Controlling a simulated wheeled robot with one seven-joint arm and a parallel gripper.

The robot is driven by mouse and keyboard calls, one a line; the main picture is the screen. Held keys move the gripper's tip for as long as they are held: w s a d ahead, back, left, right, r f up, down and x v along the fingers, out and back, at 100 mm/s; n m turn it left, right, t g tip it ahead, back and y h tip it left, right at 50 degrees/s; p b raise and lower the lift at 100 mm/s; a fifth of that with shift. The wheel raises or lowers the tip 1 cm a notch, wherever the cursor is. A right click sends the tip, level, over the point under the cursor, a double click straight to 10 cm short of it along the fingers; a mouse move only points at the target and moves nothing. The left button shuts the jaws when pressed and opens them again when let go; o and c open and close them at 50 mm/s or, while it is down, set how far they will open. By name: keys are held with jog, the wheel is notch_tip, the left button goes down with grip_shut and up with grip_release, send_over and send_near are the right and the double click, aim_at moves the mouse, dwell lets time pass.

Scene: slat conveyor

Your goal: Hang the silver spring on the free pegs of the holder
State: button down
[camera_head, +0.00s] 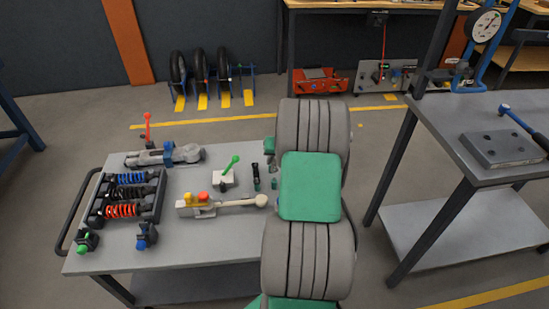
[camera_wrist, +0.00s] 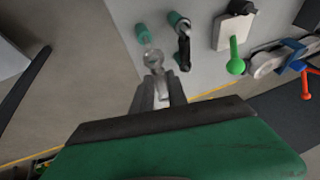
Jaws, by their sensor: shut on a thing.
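In the wrist view, my gripper (camera_wrist: 155,80) points at the grey table and is shut on a small shiny silver-grey thing (camera_wrist: 153,59). It looks like the silver spring, though its coils do not show clearly. Just beyond it is a short green peg-like cylinder (camera_wrist: 141,32). Another green cylinder (camera_wrist: 177,20) is to the right, near a dark upright piece (camera_wrist: 183,52). These may be the holder's pegs; I cannot tell for sure. The dark piece (camera_head: 256,177) also shows in the head view, with a green peg (camera_head: 274,183) beside it. My arm hides the gripper there.
The table (camera_head: 205,236) also carries a black rack (camera_head: 162,190) of blue, black and red coils. A box with a green lever (camera_head: 223,181) and a grey unit with yellow and red knobs (camera_head: 197,207) stand nearby. Another table (camera_head: 455,228) is at the right.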

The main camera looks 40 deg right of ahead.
jog(key=shift+f+b, duration=1.45)
jog(key=shift+f, duration=1.05)
jog(key=c, duration=1.2)
grip_release()
jog(key=shift+c, duration=0.2)
jog(key=v, duration=0.7)
jog(key=shift+s+r+p, duration=0.15)
jog(key=shift+r+p, duration=0.15)
jog(key=shift+r, duration=0.1)
